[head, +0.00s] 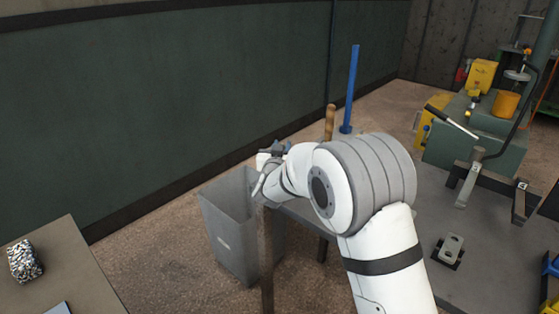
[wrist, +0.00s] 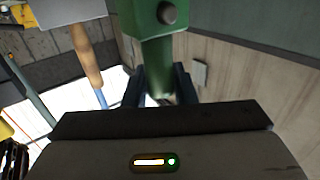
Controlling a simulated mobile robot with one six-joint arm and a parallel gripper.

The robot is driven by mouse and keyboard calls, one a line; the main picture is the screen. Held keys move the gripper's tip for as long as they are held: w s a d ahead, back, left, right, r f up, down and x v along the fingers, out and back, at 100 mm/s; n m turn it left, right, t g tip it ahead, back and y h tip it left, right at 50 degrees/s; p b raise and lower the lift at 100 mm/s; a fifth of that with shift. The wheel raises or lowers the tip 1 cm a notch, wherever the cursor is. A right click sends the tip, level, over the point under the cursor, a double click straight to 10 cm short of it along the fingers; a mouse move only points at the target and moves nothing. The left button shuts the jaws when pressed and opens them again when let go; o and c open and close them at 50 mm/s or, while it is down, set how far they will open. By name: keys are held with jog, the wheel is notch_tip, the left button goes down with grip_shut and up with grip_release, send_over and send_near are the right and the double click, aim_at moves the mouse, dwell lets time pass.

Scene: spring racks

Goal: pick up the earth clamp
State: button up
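In the wrist view a green piece (wrist: 157,52) with a round grey bolt head fills the top middle; I take it for the earth clamp. Its upper end runs out of the frame. My gripper (wrist: 160,82) has its two dark fingers on either side of the narrower green shaft, close against it, and appears shut on it. In the head view my wrist end (head: 272,165) is over the bench corner, and my own arm hides much of it. I cannot make out the green piece there.
A grey bin (head: 232,228) stands on the floor beside the bench leg (head: 267,258). A wooden handle (head: 329,123) and a blue pole (head: 351,88) rise behind my arm. A table (head: 75,262) with a patterned box (head: 25,261) is at lower left.

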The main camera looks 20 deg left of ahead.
grip_shut()
jog(key=shift+r, duration=0.1)
